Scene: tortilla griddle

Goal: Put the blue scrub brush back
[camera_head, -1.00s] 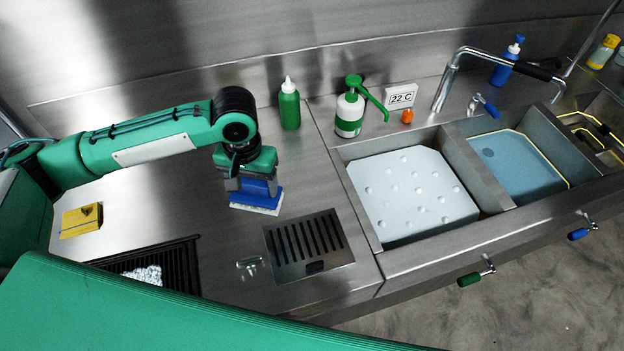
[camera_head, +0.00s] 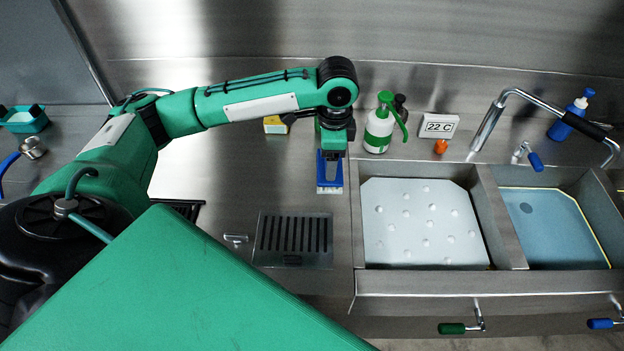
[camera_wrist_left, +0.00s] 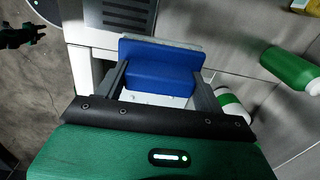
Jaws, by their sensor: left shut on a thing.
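The blue scrub brush (camera_head: 329,172) has a blue block body and pale bristles facing down. My left gripper (camera_head: 332,152) is shut on it and holds it over the steel counter, left of the white-bottomed sink basin. In the left wrist view the blue brush (camera_wrist_left: 158,64) sits between the two fingers of my left gripper (camera_wrist_left: 158,82). I cannot tell whether the bristles touch the counter. My right gripper is in neither view.
A slotted drain plate (camera_head: 292,240) lies just in front of the brush. A white-and-green pump bottle (camera_head: 378,132), a 22 C display (camera_head: 438,126) and an orange item (camera_head: 440,147) stand behind the sink. The blue-bottomed basin (camera_head: 555,228) is further right.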

